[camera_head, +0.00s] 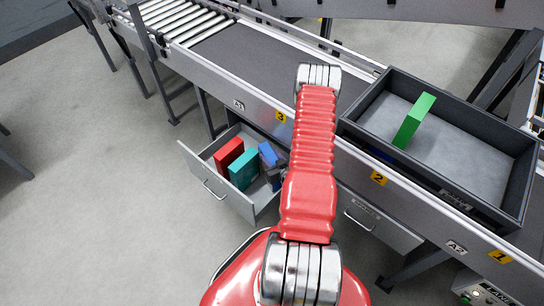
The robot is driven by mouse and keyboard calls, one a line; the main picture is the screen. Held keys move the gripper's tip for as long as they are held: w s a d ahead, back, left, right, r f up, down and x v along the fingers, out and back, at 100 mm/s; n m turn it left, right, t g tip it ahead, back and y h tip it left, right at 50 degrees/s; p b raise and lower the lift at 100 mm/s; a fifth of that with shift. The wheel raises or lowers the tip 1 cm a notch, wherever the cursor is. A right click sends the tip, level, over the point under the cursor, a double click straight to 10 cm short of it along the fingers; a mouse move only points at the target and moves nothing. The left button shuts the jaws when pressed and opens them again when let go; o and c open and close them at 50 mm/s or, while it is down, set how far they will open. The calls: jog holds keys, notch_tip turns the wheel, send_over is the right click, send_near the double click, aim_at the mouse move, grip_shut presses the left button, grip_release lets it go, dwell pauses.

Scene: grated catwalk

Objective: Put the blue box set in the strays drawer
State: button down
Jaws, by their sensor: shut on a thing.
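A blue box (267,154) is in or just above the open grey drawer (212,165) under the conveyor. My gripper (275,174) is shut on it, beside the red arm. The arm partly hides the gripper and the drawer's right side. I cannot tell whether the box touches the drawer floor. A red box (229,152) and a teal box (243,170) stand in the same drawer, left of the blue one. No label shows on the open drawer, so I cannot tell its name.
A dark tray (490,165) on the conveyor holds a tilted green box (413,121). A shut drawer (375,222) with a label lies to the right under the conveyor (255,62). The floor left of the open drawer is clear.

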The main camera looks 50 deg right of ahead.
jog(key=shift+f, duration=0.65)
jog(key=c, duration=1.5)
grip_release()
jog(key=shift+o, duration=0.2)
jog(key=v, duration=1.2)
jog(key=shift+w, duration=0.1)
